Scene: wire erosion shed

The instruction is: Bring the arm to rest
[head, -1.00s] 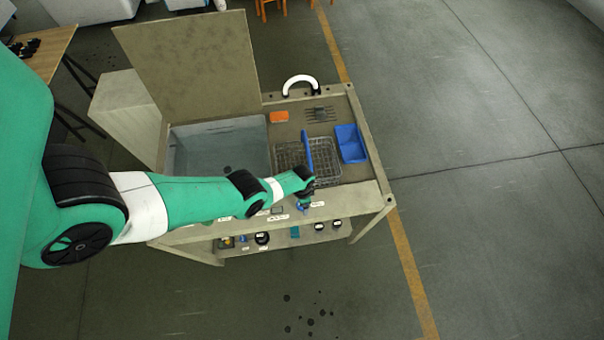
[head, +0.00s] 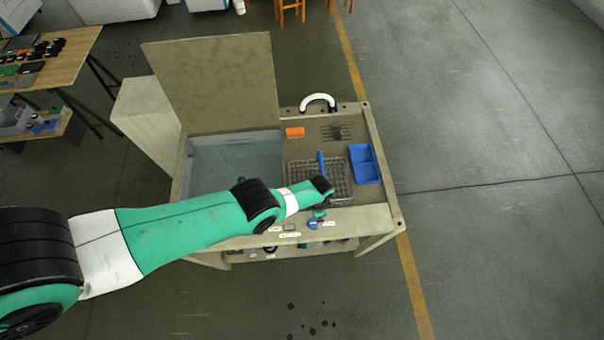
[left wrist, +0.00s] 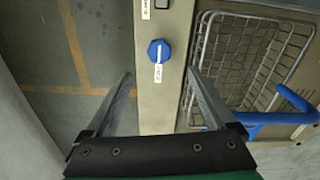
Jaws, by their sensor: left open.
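My left arm reaches in from the left in the head view. Its gripper (head: 320,212) is over the front edge of the bench (head: 384,214), near the wire basket (head: 338,192). In the left wrist view the two fingers stand wide apart, and the gripper (left wrist: 160,78) is open with nothing between its fingers. A blue knob (left wrist: 158,48) on the bench's front strip shows just beyond the fingertips; it also shows in the head view (head: 313,224). My right gripper is not in view.
The basket has a blue handle (head: 320,164). A blue two-part bin (head: 366,164) stands right of it. An orange block (head: 295,132) lies behind. The open tank (head: 235,160) with raised lid (head: 215,85) is left. The floor at right is clear.

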